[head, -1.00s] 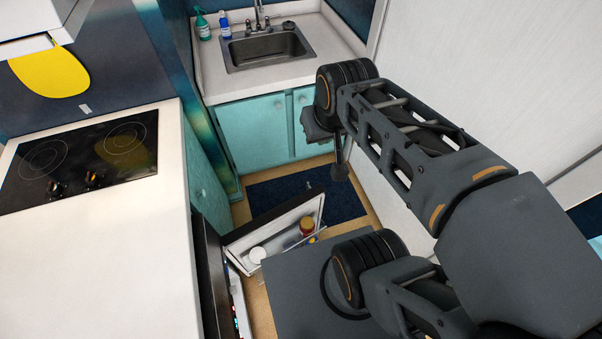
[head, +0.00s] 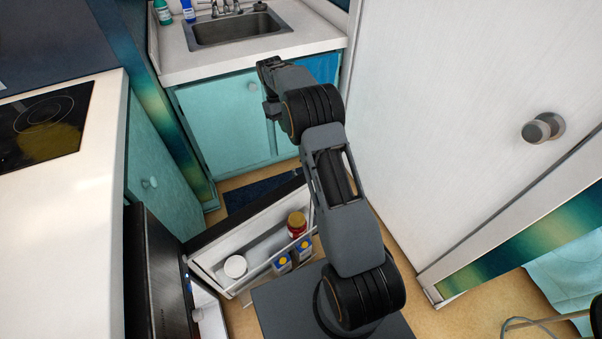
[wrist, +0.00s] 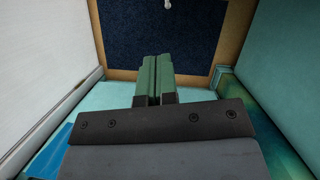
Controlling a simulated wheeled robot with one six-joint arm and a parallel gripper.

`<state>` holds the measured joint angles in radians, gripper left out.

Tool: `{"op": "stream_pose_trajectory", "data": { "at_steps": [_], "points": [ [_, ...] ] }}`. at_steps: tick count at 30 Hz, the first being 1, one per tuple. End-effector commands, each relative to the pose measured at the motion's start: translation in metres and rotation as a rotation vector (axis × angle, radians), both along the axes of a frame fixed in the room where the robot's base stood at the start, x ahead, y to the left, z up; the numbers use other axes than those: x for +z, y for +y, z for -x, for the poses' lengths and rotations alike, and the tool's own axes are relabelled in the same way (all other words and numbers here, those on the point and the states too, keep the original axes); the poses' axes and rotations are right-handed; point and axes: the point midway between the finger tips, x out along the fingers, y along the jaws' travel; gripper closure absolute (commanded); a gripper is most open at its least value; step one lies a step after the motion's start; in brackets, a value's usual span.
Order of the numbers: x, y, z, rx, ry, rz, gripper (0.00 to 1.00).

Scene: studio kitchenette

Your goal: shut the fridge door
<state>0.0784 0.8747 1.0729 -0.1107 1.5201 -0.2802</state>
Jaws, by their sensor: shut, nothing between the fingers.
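The fridge door (head: 205,268) stands open in the head view, low in the picture. Its white inner side faces me, and its shelf holds a white-lidded tub (head: 235,267), a red jar (head: 297,225) and two blue-and-yellow cartons (head: 282,263). The dark fridge (head: 160,280) is to its left under the counter, its interior mostly hidden. My gripper shows in the wrist view (wrist: 158,78), its green fingers together and empty above a dark blue mat (wrist: 165,35). In the head view, my arm reaches beyond the door towards the sink cabinets; the fingertips are hidden there.
Teal cabinets (head: 222,125) under the sink (head: 240,27) stand ahead. A white counter (head: 60,230) with a stove runs along the left. A white door (head: 450,110) with a round knob (head: 543,128) stands at right. Bare floor (head: 400,270) shows right of my arm.

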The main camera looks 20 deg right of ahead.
Motion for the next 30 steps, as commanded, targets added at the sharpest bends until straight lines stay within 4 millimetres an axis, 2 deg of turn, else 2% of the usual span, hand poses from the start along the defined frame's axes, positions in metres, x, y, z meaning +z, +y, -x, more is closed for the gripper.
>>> {"op": "stream_pose_trajectory", "data": {
  "at_steps": [1, 8, 23, 30],
  "points": [
    [-0.017, -0.002, -0.002, 0.003, 0.013, 0.000, 1.00],
    [-0.046, -0.006, -0.002, 0.009, 0.040, -0.002, 1.00],
    [-0.131, -0.014, 0.031, 0.007, 0.041, -0.001, 1.00],
    [-0.128, -0.019, 0.056, 0.007, 0.038, -0.001, 1.00]
  ]
}}
